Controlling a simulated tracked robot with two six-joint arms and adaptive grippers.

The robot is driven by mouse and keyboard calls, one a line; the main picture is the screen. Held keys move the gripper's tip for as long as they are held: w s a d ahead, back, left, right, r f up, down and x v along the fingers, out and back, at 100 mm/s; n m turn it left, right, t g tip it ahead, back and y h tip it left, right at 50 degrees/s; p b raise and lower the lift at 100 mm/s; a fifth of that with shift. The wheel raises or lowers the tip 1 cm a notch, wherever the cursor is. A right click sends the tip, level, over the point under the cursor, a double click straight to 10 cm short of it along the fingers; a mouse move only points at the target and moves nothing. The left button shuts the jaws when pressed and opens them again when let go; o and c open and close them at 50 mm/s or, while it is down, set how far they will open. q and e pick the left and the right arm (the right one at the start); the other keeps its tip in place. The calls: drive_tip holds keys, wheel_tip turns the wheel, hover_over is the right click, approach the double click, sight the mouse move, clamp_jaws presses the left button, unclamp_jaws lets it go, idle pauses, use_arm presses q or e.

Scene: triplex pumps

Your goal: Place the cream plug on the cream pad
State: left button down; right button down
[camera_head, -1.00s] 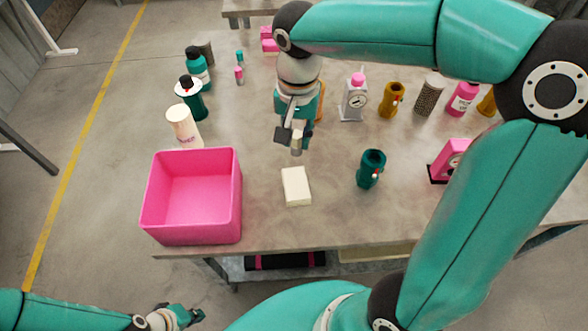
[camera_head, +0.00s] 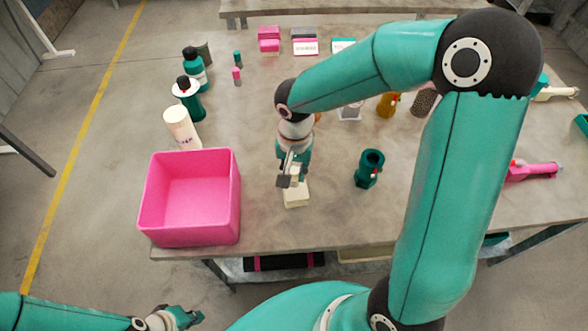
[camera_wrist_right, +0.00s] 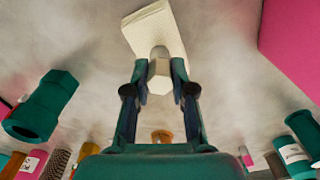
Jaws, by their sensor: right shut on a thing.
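The cream plug (camera_wrist_right: 160,72) is between the fingers of my right gripper (camera_wrist_right: 160,80), which is shut on it. In the head view the right gripper (camera_head: 292,178) is over the far part of the cream pad (camera_head: 296,198), and the plug is small and partly hidden there. The pad (camera_wrist_right: 155,28) lies just beyond the plug in the wrist view. I cannot tell whether the plug touches the pad. My left gripper (camera_head: 190,318) is low at the bottom left, off the table and away from the plug; its fingers are too small to judge.
A pink bin (camera_head: 190,198) stands left of the pad. A dark green fitting (camera_head: 369,168) stands to its right. A cream bottle (camera_head: 182,127) and green bottles (camera_head: 189,98) stand at the left. The table front near the pad is bare.

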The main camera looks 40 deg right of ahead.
sight(295, 170)
drive_tip(key=shift+f, duration=0.1)
drive_tip(key=c, duration=1)
unclamp_jaws()
wheel_tip(295, 170, up, 12)
drive_tip(key=shift+r, duration=0.15)
